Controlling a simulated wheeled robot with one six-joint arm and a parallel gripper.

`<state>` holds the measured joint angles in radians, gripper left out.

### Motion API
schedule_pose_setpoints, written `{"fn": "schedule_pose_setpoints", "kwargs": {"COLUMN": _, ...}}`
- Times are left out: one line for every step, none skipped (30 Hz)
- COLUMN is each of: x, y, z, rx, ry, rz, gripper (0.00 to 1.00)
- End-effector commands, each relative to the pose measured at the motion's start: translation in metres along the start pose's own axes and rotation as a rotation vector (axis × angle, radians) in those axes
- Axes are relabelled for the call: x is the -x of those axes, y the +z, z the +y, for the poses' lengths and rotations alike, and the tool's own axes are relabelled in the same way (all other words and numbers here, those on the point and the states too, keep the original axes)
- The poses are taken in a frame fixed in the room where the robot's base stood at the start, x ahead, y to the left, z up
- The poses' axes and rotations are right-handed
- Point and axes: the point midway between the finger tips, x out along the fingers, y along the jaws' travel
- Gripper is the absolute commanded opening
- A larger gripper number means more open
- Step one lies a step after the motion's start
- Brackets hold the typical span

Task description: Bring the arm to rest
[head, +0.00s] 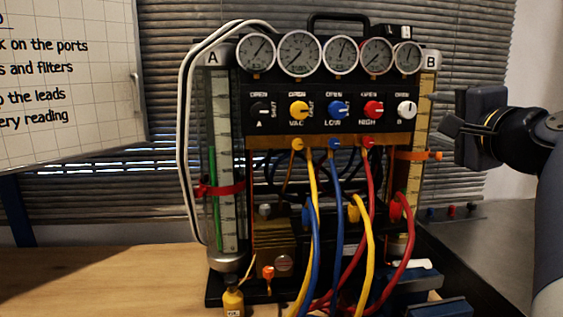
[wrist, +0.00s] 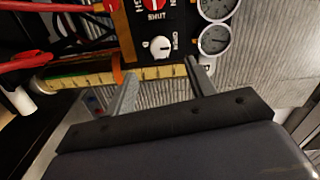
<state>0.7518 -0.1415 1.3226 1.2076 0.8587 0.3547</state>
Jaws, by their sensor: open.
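My gripper (head: 445,112) is at the right of the head view, to the right of the gauge rig's column B (head: 425,110). Its fingers point left toward the rig. In the wrist view my gripper (wrist: 162,90) shows two grey fingers spread apart with nothing between them. Beyond them are the B column (wrist: 85,76) and the white B knob (wrist: 158,47). From these views I cannot tell whether a fingertip touches the column. The gauge rig (head: 330,142) stands upright on the bench, with several round gauges on top and a row of coloured knobs below.
Yellow, blue and red leads (head: 338,220) hang at the rig's front. A yellow bottle (head: 233,300) stands at the front left. A whiteboard (head: 68,80) is at the left, and blinds (head: 470,50) are behind. The wooden bench (head: 110,275) is clear at the left.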

Motion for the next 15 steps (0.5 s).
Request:
{"fn": "schedule_pose_setpoints", "kwargs": {"x": -0.009, "y": 0.001, "z": 0.000, "rx": -0.001, "ry": 0.001, "rz": -0.005, "gripper": 0.52}}
{"fn": "schedule_pose_setpoints", "kwargs": {"x": -0.014, "y": 0.001, "z": 0.000, "rx": -0.001, "ry": 0.002, "rz": -0.005, "gripper": 0.52}}
{"fn": "schedule_pose_setpoints", "kwargs": {"x": -0.021, "y": 0.001, "z": 0.000, "rx": -0.001, "ry": 0.001, "rz": -0.006, "gripper": 0.52}}
{"fn": "schedule_pose_setpoints", "kwargs": {"x": -0.026, "y": 0.001, "z": 0.000, "rx": -0.001, "ry": 0.001, "rz": -0.005, "gripper": 0.52}}
{"fn": "schedule_pose_setpoints", "kwargs": {"x": -0.032, "y": 0.001, "z": 0.000, "rx": -0.001, "ry": 0.001, "rz": -0.006, "gripper": 0.52}}
{"fn": "schedule_pose_setpoints", "kwargs": {"x": -0.040, "y": 0.001, "z": 0.000, "rx": -0.001, "ry": 0.002, "rz": -0.005, "gripper": 0.52}}
{"fn": "schedule_pose_setpoints", "kwargs": {"x": -0.045, "y": 0.001, "z": 0.000, "rx": -0.001, "ry": 0.001, "rz": -0.006, "gripper": 0.52}}
{"fn": "schedule_pose_setpoints", "kwargs": {"x": -0.051, "y": 0.001, "z": -0.001, "rx": -0.001, "ry": 0.001, "rz": -0.004, "gripper": 0.52}}
{"fn": "schedule_pose_setpoints", "kwargs": {"x": -0.058, "y": 0.001, "z": 0.000, "rx": -0.002, "ry": 0.001, "rz": -0.005, "gripper": 0.52}}
{"fn": "schedule_pose_setpoints", "kwargs": {"x": -0.063, "y": 0.001, "z": 0.000, "rx": -0.001, "ry": 0.001, "rz": -0.004, "gripper": 0.52}}
{"fn": "schedule_pose_setpoints", "kwargs": {"x": -0.068, "y": 0.001, "z": 0.000, "rx": -0.001, "ry": 0.001, "rz": -0.004, "gripper": 0.52}}
{"fn": "schedule_pose_setpoints", "kwargs": {"x": -0.073, "y": 0.001, "z": -0.001, "rx": -0.001, "ry": 0.001, "rz": -0.004, "gripper": 0.52}}
{"fn": "schedule_pose_setpoints", "kwargs": {"x": -0.077, "y": 0.001, "z": -0.001, "rx": -0.001, "ry": 0.000, "rz": -0.002, "gripper": 0.52}}
{"fn": "schedule_pose_setpoints", "kwargs": {"x": -0.080, "y": 0.000, "z": -0.001, "rx": -0.001, "ry": 0.000, "rz": -0.002, "gripper": 0.52}}
{"fn": "schedule_pose_setpoints", "kwargs": {"x": -0.084, "y": 0.001, "z": -0.001, "rx": 0.000, "ry": 0.000, "rz": -0.002, "gripper": 0.52}}
